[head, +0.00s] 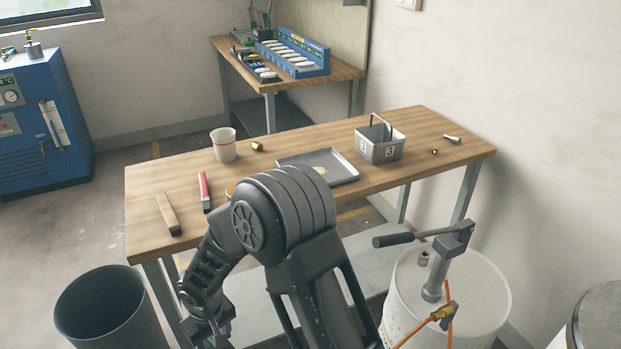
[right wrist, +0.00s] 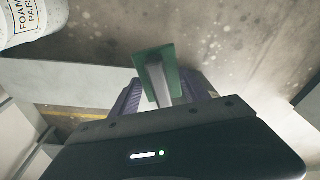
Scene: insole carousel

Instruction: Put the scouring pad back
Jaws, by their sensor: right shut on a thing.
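The green scouring pad (right wrist: 170,60) shows in the right wrist view as a flat rectangle with a grey strip or handle across its face. My right gripper (right wrist: 160,88) is shut on it, the purple-grey fingers on either side. The pad is held clear of the worktable, with grey floor behind it. In the head view my right arm bends down at the lower left, in front of the wooden worktable (head: 305,150); the pad cannot be made out there. My left gripper is not in view.
On the worktable are a grey tray (head: 335,176), a metal caddy (head: 380,152), a white cup (head: 224,151), a red-handled tool (head: 205,193) and a wooden-handled brush (head: 167,214). A dark bin (head: 100,312) stands left; a white drum (head: 485,295) with a pump stands right.

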